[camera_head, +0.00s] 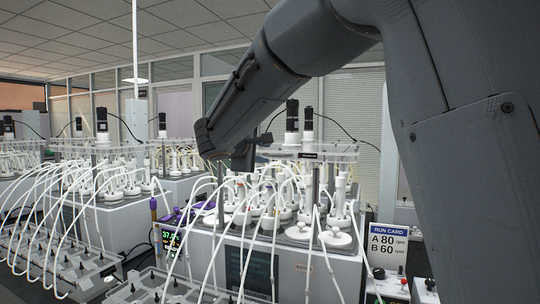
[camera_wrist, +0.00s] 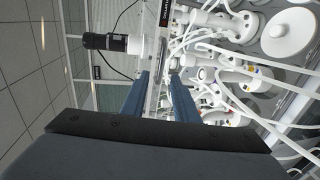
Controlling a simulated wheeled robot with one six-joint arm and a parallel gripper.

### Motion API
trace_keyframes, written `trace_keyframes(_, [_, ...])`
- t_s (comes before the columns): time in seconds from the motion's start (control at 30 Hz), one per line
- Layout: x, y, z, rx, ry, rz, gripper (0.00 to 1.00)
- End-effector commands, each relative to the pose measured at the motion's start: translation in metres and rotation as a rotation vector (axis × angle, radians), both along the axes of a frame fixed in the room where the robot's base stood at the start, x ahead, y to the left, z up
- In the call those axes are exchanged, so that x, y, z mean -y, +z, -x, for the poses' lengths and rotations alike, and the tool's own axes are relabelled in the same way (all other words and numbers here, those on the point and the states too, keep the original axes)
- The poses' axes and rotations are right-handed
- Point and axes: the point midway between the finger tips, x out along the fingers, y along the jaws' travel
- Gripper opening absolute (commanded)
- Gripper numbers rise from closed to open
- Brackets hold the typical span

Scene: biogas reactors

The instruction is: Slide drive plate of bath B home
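The drive plate (camera_head: 335,151) is a clear slab with a black label, lying level above a bath of white-lidded vessels. Two black motors (camera_head: 292,115) stand upright on it. My gripper (camera_head: 246,155) is at the plate's left end in the head view, its fingers partly hidden by my arm. In the wrist view, the two blue fingers of my gripper (camera_wrist: 157,78) stand apart, with the clear edge of the plate (camera_wrist: 157,62) showing between them. Gaps seem to remain beside the edge; contact is not clear. No letter B is readable on this bath.
White tubes (camera_head: 205,200) arch across the front, below my gripper. A run card (camera_head: 388,247) reads A 80 rpm, B 60 rpm. A similar bath (camera_head: 115,215) stands at the left. White vessels (camera_wrist: 228,75) and tubes crowd one side of my fingers.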

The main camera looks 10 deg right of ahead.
Motion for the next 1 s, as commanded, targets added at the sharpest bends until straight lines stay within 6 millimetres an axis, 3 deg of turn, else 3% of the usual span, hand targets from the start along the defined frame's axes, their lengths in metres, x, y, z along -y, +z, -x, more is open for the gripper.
trace_keyframes(0.2, [0.023,-0.007,-0.027,-0.006,-0.006,0.001,0.27])
trace_keyframes(0.4, [0.035,-0.012,-0.046,-0.005,-0.004,0.000,0.27])
trace_keyframes(0.8, [0.037,-0.015,-0.053,-0.004,-0.001,-0.001,0.27])
trace_keyframes(1.0, [0.037,-0.015,-0.053,-0.004,-0.001,-0.001,0.00])
